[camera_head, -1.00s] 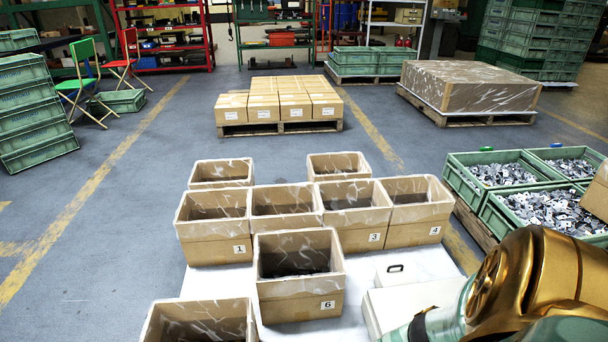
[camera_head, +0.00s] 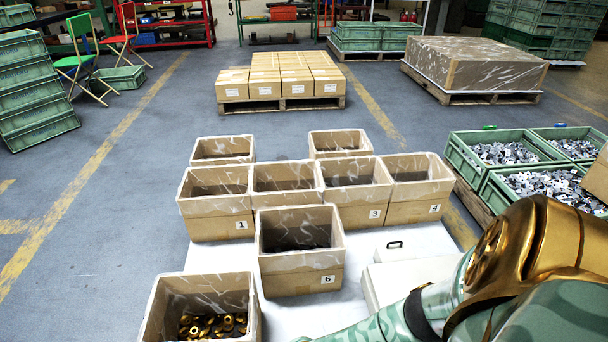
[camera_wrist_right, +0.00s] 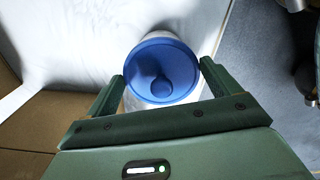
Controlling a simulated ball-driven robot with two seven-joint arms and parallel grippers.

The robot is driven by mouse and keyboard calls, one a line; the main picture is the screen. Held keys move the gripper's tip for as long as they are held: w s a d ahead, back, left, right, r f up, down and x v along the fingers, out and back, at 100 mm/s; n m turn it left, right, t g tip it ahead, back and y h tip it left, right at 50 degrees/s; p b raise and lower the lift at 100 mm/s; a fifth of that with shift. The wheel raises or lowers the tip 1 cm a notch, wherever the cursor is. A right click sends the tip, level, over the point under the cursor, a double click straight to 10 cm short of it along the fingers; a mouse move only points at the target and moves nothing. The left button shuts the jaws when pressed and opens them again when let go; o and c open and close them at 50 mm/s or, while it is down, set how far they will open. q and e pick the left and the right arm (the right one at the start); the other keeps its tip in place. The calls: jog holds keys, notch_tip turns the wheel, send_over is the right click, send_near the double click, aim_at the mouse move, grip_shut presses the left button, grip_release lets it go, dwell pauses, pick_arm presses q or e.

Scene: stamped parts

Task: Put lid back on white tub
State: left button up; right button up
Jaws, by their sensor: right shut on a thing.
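In the right wrist view a round blue lid (camera_wrist_right: 160,72) with a round knob sits between the two green fingers of my right gripper (camera_wrist_right: 162,70). The gripper is shut on the lid by its edges. A white rim (camera_wrist_right: 158,36), which looks like the white tub, shows just behind the lid's far edge. Whether the lid touches the tub or is seated on it I cannot tell. In the head view my right arm comes in from the lower right; its gripper, the lid and the tub are out of sight there. My left gripper is not in view.
Open cardboard boxes stand on a white surface (camera_head: 383,236), including box 6 (camera_head: 302,281) and a lower-left box (camera_head: 160,310) with brass-coloured parts. A pale case (camera_head: 398,280) lies beside my right arm. Green crates (camera_head: 457,157) of metal parts stand at right.

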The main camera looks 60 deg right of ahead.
dwell(0.7)
jog(key=o, duration=0.7)
